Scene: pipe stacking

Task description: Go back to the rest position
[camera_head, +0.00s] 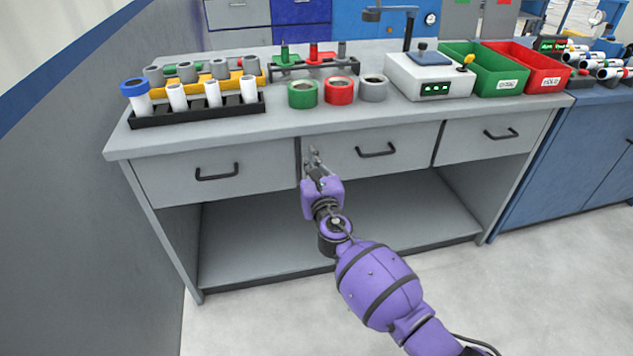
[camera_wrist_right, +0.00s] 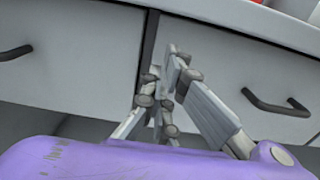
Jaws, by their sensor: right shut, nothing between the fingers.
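My right gripper (camera_head: 314,160) is in front of the workbench drawers, below the front edge of the bench top. In the right wrist view its fingers (camera_wrist_right: 178,68) are together with nothing between them. Behind it are the drawer fronts and the dark gap between two drawers. My left gripper is not in view.
The grey workbench (camera_head: 480,118) carries a black rack of white pipes (camera_head: 178,98), green, red and grey rings (camera_head: 339,91), a white device (camera_head: 428,75), and green (camera_head: 485,68) and red bins (camera_head: 528,68). A blue cabinet (camera_head: 570,140) stands right. Floor (camera_head: 260,325) in front is clear.

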